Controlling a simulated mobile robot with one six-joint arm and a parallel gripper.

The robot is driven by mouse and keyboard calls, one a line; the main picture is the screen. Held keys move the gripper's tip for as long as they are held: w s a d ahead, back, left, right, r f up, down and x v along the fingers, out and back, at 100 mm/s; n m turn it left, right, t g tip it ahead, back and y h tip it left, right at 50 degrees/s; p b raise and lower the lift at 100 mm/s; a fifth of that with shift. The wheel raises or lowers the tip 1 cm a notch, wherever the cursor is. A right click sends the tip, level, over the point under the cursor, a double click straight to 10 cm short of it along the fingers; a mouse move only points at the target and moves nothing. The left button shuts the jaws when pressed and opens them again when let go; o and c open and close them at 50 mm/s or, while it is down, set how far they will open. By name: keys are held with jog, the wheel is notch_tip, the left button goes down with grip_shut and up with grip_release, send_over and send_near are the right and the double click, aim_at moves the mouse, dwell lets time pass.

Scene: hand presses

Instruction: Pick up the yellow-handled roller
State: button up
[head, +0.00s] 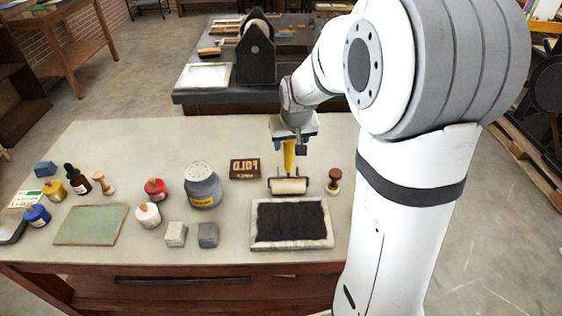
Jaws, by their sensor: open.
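The roller (289,185) has a pale cylinder in a dark frame and a yellow handle (289,155) that points away from me. It is on the table at the far edge of the black ink slab. My gripper (296,140) is open above the far end of the yellow handle. The gripper body hides that end of the handle. I cannot tell whether the fingers touch the handle.
The framed ink slab (292,223) lies in front of the roller. A wooden FOLD block (244,169) is left of it and a brown knobbed stamp (334,181) right of it. A grey jar (202,186) stands further left. The table's (130,140) back left is clear.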

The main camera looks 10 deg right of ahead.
aim_at(288, 162)
jog(key=x, duration=0.5)
jog(key=shift+a+f+p, duration=0.15)
jog(key=shift+f+p, duration=0.05)
jog(key=shift+p, duration=0.1)
jog(key=c, duration=1)
jog(key=shift+w+r, duration=0.1)
